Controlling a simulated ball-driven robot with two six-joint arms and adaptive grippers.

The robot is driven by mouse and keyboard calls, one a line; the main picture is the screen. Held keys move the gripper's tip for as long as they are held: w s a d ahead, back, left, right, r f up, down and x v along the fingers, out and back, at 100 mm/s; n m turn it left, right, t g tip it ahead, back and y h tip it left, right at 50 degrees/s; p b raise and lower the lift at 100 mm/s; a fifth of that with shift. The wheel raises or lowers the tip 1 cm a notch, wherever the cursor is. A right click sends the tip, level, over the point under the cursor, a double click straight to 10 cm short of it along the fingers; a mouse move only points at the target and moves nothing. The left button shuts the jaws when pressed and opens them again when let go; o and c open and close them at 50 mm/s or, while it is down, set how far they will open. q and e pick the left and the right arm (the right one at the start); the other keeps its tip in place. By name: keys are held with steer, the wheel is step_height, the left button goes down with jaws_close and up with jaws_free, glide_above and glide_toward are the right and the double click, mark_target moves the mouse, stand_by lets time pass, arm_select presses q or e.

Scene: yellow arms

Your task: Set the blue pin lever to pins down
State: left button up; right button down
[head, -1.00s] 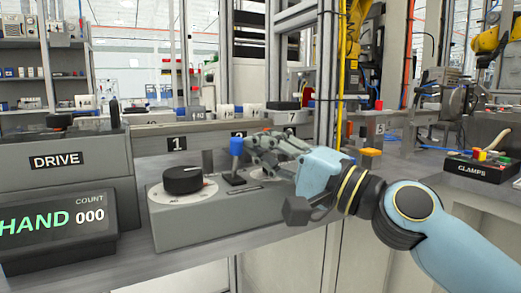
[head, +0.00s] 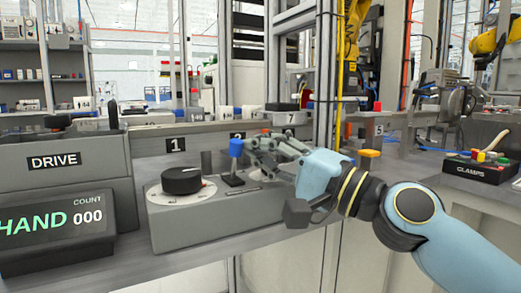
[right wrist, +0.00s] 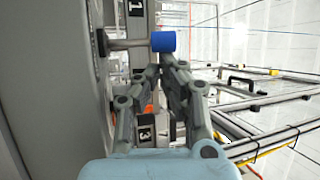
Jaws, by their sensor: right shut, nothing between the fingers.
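The blue pin lever (head: 236,147) stands about upright on the grey control box, a blue knob on a thin stem rising from a dark slotted base. My right gripper (head: 252,146) is shut and empty, its fingertips just right of the blue knob. In the right wrist view the blue knob (right wrist: 163,41) is just beyond the closed fingertips (right wrist: 161,69), with its metal stem running to the left. I cannot tell whether the fingertips touch it. My left gripper is not in view.
A black rotary knob (head: 182,180) on a white dial sits left of the lever on the same box. The DRIVE panel (head: 57,161) and the HAND display (head: 57,221) stand farther left. A CLAMPS button box (head: 478,167) is at the far right.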

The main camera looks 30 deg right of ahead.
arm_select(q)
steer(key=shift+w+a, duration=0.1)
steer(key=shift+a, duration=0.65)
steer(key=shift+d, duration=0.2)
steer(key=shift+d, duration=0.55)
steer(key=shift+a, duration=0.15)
